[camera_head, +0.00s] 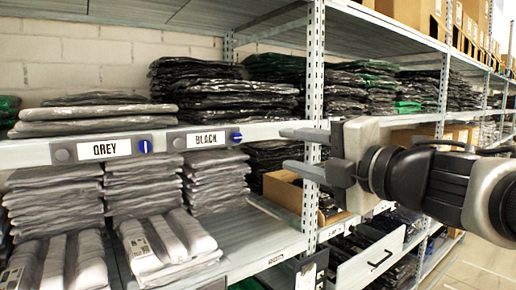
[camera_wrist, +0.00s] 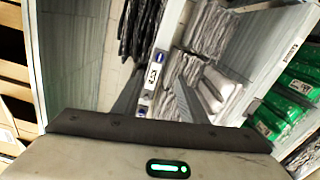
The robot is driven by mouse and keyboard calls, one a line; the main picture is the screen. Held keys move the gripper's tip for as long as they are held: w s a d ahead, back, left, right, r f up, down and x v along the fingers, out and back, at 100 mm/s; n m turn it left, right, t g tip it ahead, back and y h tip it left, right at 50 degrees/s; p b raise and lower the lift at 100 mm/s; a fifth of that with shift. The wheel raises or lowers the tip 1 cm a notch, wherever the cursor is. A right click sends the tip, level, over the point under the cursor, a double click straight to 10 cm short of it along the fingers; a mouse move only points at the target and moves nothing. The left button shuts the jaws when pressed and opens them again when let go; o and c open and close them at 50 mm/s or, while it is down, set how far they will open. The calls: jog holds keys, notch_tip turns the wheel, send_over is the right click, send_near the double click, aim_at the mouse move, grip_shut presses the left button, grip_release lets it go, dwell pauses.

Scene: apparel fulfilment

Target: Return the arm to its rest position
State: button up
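My gripper (camera_head: 296,152) is in the right half of the head view, pointing left towards the shelf rack, beside an upright post. Its two fingers are apart with nothing between them. In the wrist view my gripper (camera_wrist: 160,98) also shows its fingers apart and empty, with the shelves beyond. The arm reaches in from the right edge of the head view; the rest of it is out of frame.
The rack's upright post (camera_head: 314,100) stands close to the fingers. Shelves hold bagged black garments (camera_head: 225,95) above and grey garments (camera_head: 150,185) below. An open cardboard box (camera_head: 288,190) and a white drawer front (camera_head: 370,262) are lower. Floor shows at lower right.

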jog(key=d+f+m+h, duration=0.7)
jog(key=d+m+h, duration=0.45)
jog(key=m, duration=0.55)
jog(key=s+a+f+m+g+y, duration=0.1)
jog(key=s+a+f+m+g, duration=0.1)
jog(key=s+f+m+g, duration=0.5)
jog(key=s+a+f+m+g, duration=0.2)
jog(key=s+a+f+m, duration=0.1)
jog(key=s+f, duration=0.8)
notch_tip(320, 180, up, 15)
jog(key=w+p, duration=0.1)
jog(key=p, duration=1.6)
jog(key=shift+w+a, duration=0.2)
jog(key=shift+w, duration=0.1)
